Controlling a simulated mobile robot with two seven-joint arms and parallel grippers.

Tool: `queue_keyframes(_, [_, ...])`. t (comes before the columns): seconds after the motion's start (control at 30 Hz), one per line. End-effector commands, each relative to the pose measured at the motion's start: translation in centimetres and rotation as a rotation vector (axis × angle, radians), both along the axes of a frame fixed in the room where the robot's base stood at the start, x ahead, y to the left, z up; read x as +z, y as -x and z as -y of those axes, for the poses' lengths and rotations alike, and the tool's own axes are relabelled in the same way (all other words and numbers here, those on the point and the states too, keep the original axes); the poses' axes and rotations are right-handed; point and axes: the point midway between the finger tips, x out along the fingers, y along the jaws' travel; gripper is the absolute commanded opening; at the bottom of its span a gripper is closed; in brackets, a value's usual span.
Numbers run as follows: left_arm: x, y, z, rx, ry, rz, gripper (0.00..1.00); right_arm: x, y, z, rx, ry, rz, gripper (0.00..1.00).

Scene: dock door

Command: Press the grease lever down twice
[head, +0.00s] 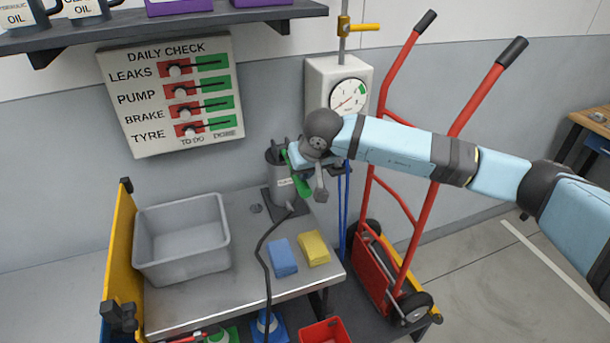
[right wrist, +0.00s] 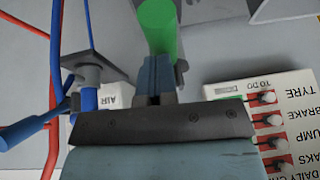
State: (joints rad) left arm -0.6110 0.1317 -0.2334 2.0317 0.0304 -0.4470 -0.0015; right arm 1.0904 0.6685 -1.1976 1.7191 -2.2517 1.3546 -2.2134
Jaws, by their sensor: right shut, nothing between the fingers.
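The grease pump (head: 279,178) is a grey cylinder with a pale label, standing at the back right of the metal bench. Its lever has a green grip (head: 301,186), partly hidden by my right gripper (head: 297,160). In the right wrist view the green grip (right wrist: 157,28) lies just beyond the closed fingers (right wrist: 154,78), in line with them. My right gripper is shut and empty, at the lever beside the pump's top. I cannot tell whether the fingers touch the grip. My left gripper is not in view.
A grey bin (head: 182,240), a blue sponge (head: 283,257) and a yellow sponge (head: 314,248) are on the bench (head: 225,297). A black hose (head: 262,250) runs from the pump. A red hand truck (head: 405,215) stands right, and a gauge box (head: 337,85) hangs behind my arm.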

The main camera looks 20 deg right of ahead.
Motion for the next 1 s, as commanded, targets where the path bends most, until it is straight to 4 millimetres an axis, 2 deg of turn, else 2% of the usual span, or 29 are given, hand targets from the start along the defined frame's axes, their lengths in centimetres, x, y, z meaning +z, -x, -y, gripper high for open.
queue_keyframes(0.03, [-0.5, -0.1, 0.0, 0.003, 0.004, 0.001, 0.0, -0.7, 0.1, 0.0, 0.001, 0.001, -0.002, 0.0])
queue_keyframes(0.2, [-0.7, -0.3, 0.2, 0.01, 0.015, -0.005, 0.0, -1.2, 0.1, 0.0, 0.001, 0.001, -0.003, 0.0])
queue_keyframes(0.77, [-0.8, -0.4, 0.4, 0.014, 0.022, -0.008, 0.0, -1.5, 0.3, 0.0, 0.001, 0.003, -0.009, 0.0])
queue_keyframes(0.87, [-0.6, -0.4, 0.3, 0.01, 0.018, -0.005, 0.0, -0.8, 0.3, 0.0, 0.001, 0.003, -0.008, 0.0])
queue_keyframes(1.0, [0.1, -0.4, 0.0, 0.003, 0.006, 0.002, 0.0, 1.7, 0.2, 0.0, -0.003, 0.002, -0.001, 0.0])
